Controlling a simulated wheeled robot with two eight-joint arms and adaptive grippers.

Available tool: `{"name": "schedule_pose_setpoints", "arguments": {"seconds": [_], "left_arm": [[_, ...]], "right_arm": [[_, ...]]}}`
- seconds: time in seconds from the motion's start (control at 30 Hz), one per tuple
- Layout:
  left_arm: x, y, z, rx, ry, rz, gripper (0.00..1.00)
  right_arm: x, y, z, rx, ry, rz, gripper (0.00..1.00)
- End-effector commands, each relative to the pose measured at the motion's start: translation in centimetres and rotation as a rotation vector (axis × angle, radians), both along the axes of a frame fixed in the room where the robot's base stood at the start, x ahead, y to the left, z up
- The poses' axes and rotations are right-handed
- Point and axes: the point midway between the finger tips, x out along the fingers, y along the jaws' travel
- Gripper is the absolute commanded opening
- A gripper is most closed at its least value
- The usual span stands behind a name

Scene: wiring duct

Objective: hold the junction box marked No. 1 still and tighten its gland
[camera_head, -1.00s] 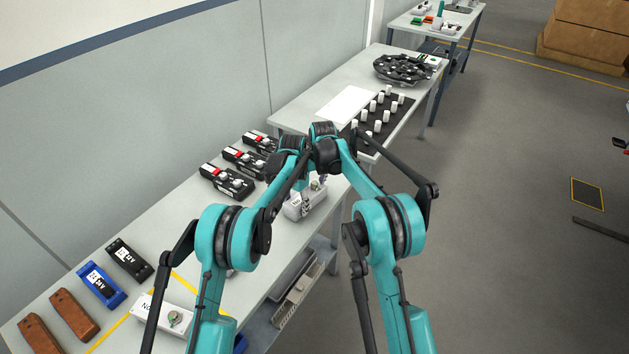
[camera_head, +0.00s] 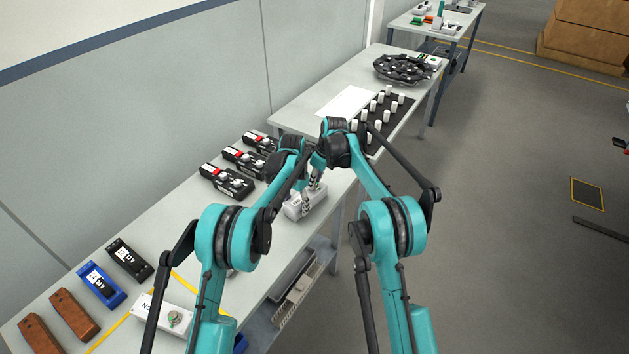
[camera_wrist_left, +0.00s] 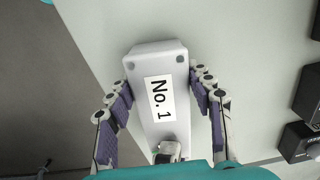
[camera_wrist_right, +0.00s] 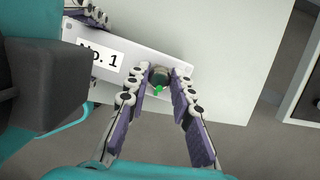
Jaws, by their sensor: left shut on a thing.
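The white junction box marked No. 1 (camera_wrist_left: 159,95) lies on the table in front of me; it also shows in the head view (camera_head: 296,209) and the right wrist view (camera_wrist_right: 130,50). My left gripper (camera_wrist_left: 163,85) is shut on the box, one finger along each long side.
Another white box with a gland (camera_head: 164,316) lies at the lower left by yellow tape. Black devices with red marks (camera_head: 228,181) stand left of my grippers. Blue, black and brown blocks (camera_head: 74,315) lie farther left. A mat with white cylinders (camera_head: 383,122) is on the table behind.

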Motion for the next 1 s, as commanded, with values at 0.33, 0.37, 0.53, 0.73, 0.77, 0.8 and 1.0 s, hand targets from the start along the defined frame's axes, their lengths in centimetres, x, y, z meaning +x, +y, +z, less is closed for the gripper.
{"name": "schedule_pose_setpoints", "arguments": {"seconds": [0.33, 0.37, 0.53, 0.73, 0.77, 0.8, 1.0], "left_arm": [[0.14, -0.03, 0.01, -0.001, -0.004, 0.002, 0.15], [0.14, -0.02, 0.01, -0.001, -0.004, 0.002, 0.15], [0.11, -0.03, 0.01, 0.0, -0.004, 0.001, 0.15], [0.09, -0.02, 0.01, -0.001, -0.003, 0.001, 0.15], [0.09, -0.02, 0.01, -0.001, -0.003, 0.001, 0.15], [0.09, -0.02, 0.01, -0.001, -0.003, 0.001, 0.15], [0.08, -0.01, 0.02, -0.001, -0.003, 0.001, 0.15]], "right_arm": [[-0.17, 0.19, 0.02, 0.0, 0.005, -0.107, 0.4], [-0.17, 0.18, 0.02, 0.0, 0.005, -0.107, 0.4], [-0.13, 0.11, 0.0, 0.001, 0.004, -0.102, 0.4], [-0.12, 0.08, -0.01, 0.001, 0.005, 0.0, 0.4], [-0.13, 0.08, -0.01, 0.001, 0.004, 0.001, 0.4], [-0.13, 0.08, -0.01, 0.0, 0.004, 0.0, 0.4], [-0.11, 0.07, 0.0, 0.0, 0.003, -0.001, 0.64]]}}
